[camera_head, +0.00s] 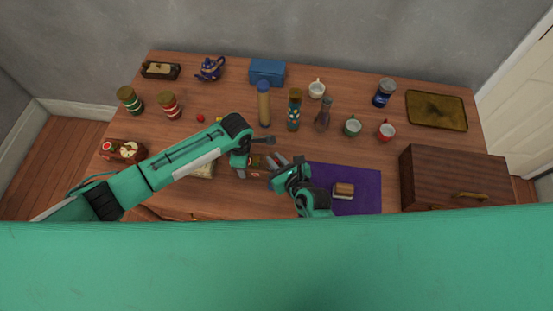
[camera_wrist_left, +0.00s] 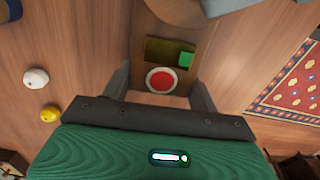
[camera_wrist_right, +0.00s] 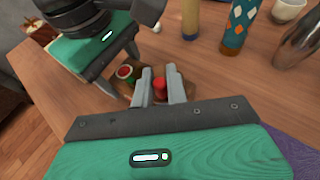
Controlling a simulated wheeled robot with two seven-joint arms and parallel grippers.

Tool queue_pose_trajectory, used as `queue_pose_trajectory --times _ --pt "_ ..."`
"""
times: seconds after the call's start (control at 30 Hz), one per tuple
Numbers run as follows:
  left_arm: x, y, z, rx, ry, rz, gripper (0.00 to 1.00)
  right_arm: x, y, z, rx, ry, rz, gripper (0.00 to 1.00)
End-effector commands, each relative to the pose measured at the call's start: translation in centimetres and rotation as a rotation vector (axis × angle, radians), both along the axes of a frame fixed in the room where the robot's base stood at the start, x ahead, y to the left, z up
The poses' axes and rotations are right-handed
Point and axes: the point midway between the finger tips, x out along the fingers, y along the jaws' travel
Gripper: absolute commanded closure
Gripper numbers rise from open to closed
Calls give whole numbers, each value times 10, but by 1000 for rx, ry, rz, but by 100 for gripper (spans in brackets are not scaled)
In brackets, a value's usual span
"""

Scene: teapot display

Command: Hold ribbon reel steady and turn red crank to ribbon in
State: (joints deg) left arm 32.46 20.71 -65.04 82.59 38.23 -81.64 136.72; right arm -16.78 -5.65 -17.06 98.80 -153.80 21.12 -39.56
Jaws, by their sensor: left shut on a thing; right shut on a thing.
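The ribbon reel is a small wooden holder (camera_wrist_left: 185,22) in the left wrist view, with a green piece in its slot and a round red part with a pale rim (camera_wrist_left: 161,81). My left gripper (camera_wrist_left: 160,92) is shut on the holder, one finger on each side. In the head view the left gripper (camera_head: 246,169) mostly hides the holder. My right gripper (camera_wrist_right: 160,82) is shut on the red crank knob (camera_wrist_right: 160,86), which shows between its fingers in the right wrist view. In the head view the right gripper (camera_head: 277,163) meets the holder from the right.
A purple cloth (camera_head: 366,182) with a small brown block (camera_head: 343,190) lies right of the right gripper. A wooden cabinet (camera_head: 450,170) stands further right. A yellow-brown bottle (camera_head: 264,105), a patterned bottle (camera_head: 295,112) and a grey vessel (camera_head: 323,115) stand behind the grippers.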

Motion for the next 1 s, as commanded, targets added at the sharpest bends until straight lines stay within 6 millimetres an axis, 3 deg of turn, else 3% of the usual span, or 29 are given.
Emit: queue_pose_trajectory --times 0.37,0.4,0.5,0.83,1.0 --pt "-2 -3 0 -4 1 -5 74 1 1 2 2 -3 -2 100" --pt "-2 -3 0 -4 1 -5 74 1 1 2 2 -3 -2 84" --pt "-2 -2 0 -3 1 -5 74 1 1 1 1 -2 -2 64" --pt "0 0 0 -1 0 -2 74 -1 -1 0 -1 1 -3 64" --pt "0 0 0 0 0 -1 74 -16 -9 6 -2 1 -3 64"
